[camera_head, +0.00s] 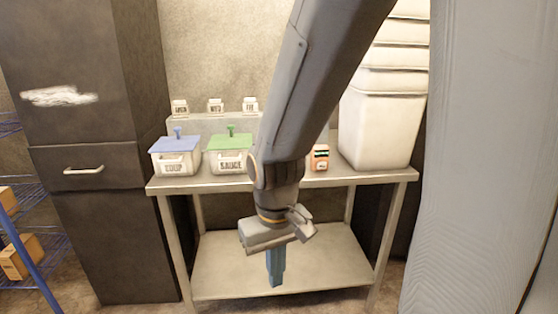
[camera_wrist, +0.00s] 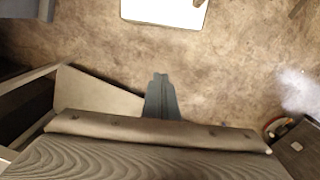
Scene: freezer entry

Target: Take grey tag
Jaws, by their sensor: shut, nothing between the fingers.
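My gripper (camera_head: 275,272) points down in front of the metal table, below its top, in the head view. Its blue-grey fingers are together, with nothing between them; they also show in the wrist view (camera_wrist: 161,90). Three small white labelled tags, the left one (camera_head: 180,107), the middle one (camera_head: 216,105) and the right one (camera_head: 250,104), stand in a row on a raised ledge at the back of the table. I cannot make out which thing is the grey tag. My arm hides part of the table's middle.
The table (camera_head: 400,175) bears a blue-lidded box (camera_head: 175,160), a green-lidded box (camera_head: 230,158), a small orange item (camera_head: 320,157) and tall white stacked tubs (camera_head: 380,125). A dark cabinet (camera_head: 85,200) stands left, a pale ridged surface (camera_head: 490,160) right. The lower shelf (camera_head: 335,265) looks empty.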

